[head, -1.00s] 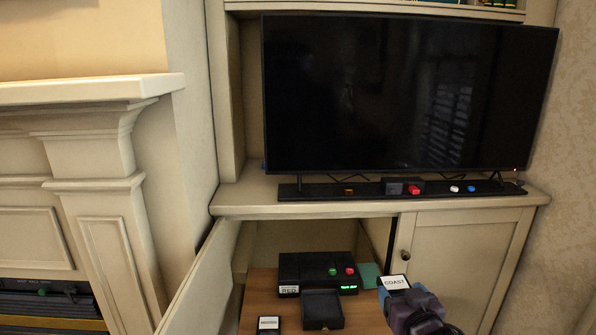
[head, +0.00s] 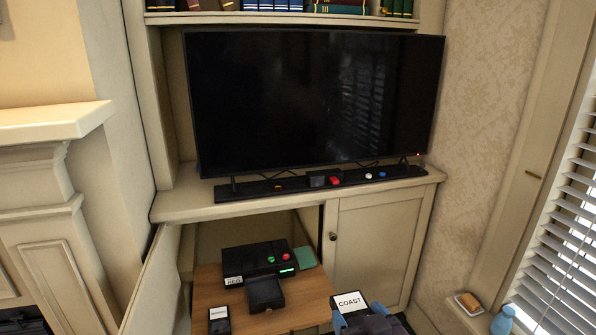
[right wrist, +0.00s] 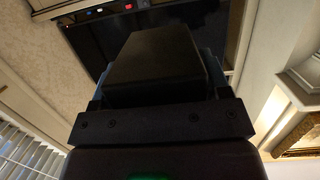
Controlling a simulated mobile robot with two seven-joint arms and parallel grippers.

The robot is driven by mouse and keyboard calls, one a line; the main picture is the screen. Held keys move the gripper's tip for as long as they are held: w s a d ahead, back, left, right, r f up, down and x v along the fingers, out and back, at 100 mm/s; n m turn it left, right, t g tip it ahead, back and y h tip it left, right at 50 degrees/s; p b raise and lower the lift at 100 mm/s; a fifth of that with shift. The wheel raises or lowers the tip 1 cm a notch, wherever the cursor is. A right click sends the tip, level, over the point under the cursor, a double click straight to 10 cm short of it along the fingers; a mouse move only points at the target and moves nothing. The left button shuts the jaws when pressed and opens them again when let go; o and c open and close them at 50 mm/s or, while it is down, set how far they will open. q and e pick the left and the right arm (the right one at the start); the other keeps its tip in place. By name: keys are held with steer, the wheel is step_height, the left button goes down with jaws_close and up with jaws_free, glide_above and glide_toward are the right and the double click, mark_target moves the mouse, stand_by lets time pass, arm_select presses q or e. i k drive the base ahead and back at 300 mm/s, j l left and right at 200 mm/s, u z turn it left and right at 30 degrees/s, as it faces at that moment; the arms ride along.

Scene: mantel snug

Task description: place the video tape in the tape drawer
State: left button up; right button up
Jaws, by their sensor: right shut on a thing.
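A black video tape with a white label reading COAST (head: 350,302) is at the bottom of the head view. My right gripper (head: 359,316) is shut on it, its bluish fingers on both sides. In the right wrist view the tape (right wrist: 155,62) is a dark block between the fingers. The black player (head: 247,257), with a green and a red button and a lit green display, stands on a wooden shelf board. A black drawer (head: 265,294) sticks out of its front. The held tape is right of the drawer and nearer to me. My left gripper is not in view.
Another black tape with a white label (head: 219,320) is on the wooden board (head: 207,289), left of the drawer. A green item (head: 305,258) lies beside the player. An open cabinet door (head: 153,290) stands at left. A television (head: 318,100) is above.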

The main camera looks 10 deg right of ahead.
mark_target(263, 293)
steer(key=z, duration=3.2)
steer(key=i+l+z, duration=0.1)
steer(key=z, duration=0.4)
steer(key=i+l+z, duration=0.1)
steer(key=z, duration=0.4)
steer(key=i+l, duration=0.1)
steer(key=i, duration=0.5)
